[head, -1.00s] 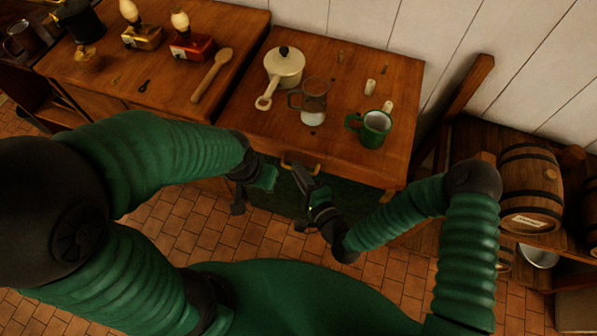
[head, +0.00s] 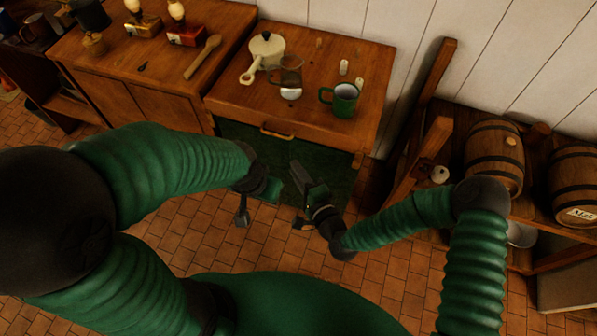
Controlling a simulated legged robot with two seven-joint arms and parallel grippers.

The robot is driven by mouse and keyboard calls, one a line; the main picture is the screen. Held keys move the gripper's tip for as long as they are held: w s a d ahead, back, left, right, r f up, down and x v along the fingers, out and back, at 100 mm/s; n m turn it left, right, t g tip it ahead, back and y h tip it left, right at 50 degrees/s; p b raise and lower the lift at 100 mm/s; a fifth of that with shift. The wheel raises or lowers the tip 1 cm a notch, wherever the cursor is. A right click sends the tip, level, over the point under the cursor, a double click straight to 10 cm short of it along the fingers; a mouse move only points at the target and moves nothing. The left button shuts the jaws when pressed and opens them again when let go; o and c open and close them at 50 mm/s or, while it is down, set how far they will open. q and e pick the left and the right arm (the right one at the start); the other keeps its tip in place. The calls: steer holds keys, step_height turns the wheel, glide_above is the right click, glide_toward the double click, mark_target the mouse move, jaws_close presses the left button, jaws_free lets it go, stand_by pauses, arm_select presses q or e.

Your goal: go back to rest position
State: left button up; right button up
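My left gripper (head: 257,206) hangs in front of the counter over the tiled floor, its fingers apart with nothing between them. My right gripper (head: 297,199) is close to its right, also with its fingers spread and empty. Both are in front of the wooden counter (head: 235,98), clear of its top.
Small pale shakers (head: 344,67) stand behind the mugs. A wooden spoon (head: 203,57) lies on the left counter. A wooden rack at right holds barrels (head: 494,155). The tiled floor (head: 195,235) between me and the counter looks clear.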

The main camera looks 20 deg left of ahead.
steer(key=d+n+g+h+p, duration=0.1)
steer(key=d+n+g+h, duration=0.65)
steer(key=d, duration=0.95)
arm_select(q)
steer(key=r, duration=0.1)
steer(key=r+p, duration=0.1)
steer(key=shift+d+r, duration=0.3)
arm_select(e)
steer(key=s+d+r+n+h, duration=0.1)
steer(key=s+d+r, duration=0.2)
steer(key=d, duration=0.3)
steer(key=s+d+r+n+g+h, duration=0.1)
steer(key=s+d+r, duration=0.2)
steer(key=s+d, duration=0.2)
steer(key=s+d+r+n+h, duration=0.1)
steer(key=s+d+r+h, duration=0.1)
steer(key=d, duration=0.5)
steer(key=s+r, duration=0.1)
steer(key=s, duration=0.1)
steer(key=shift+s+d+r, duration=0.3)
steer(key=shift+s+d, duration=0.05)
steer(key=shift+a+g, duration=0.1)
steer(key=shift+g, duration=0.15)
